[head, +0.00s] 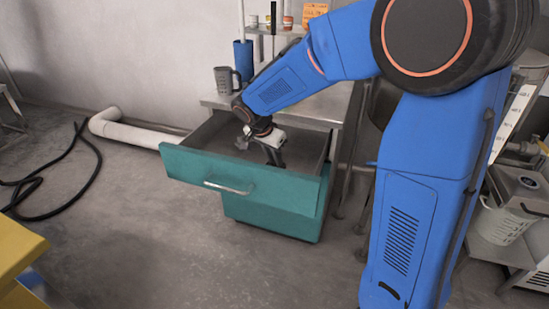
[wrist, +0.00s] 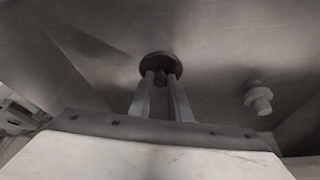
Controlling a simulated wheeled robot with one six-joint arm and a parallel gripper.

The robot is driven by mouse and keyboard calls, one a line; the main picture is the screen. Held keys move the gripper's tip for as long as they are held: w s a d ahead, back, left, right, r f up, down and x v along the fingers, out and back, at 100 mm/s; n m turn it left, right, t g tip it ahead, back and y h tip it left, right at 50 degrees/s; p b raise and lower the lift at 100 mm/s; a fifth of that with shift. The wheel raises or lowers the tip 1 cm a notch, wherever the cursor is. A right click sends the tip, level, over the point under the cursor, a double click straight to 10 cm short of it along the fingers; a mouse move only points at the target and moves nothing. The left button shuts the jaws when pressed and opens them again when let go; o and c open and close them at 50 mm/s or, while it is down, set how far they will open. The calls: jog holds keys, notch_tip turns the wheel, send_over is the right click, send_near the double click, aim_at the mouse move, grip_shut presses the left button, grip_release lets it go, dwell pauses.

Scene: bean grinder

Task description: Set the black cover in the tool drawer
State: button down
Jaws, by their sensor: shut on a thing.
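The tool drawer (head: 235,185) is teal with a metal handle and stands pulled open below the worktop. My gripper (head: 275,157) points down inside the drawer, behind its front panel. In the wrist view my gripper (wrist: 161,82) is shut on the knob of the round black cover (wrist: 161,61). The cover is at or close above the bare metal drawer floor; I cannot tell whether it touches. In the head view the cover is hidden behind the drawer front.
A small grey stepped part (wrist: 258,97) lies on the drawer floor to the right of the cover. A grey jug (head: 223,79) and a blue cylinder (head: 243,60) stand on the worktop (head: 318,103) behind. A white pipe (head: 135,131) runs along the wall.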

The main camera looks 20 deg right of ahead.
jog(key=c, duration=1.6)
grip_release()
jog(key=shift+c, duration=0.2)
jog(key=v, duration=1.2)
jog(key=shift+r, duration=0.15)
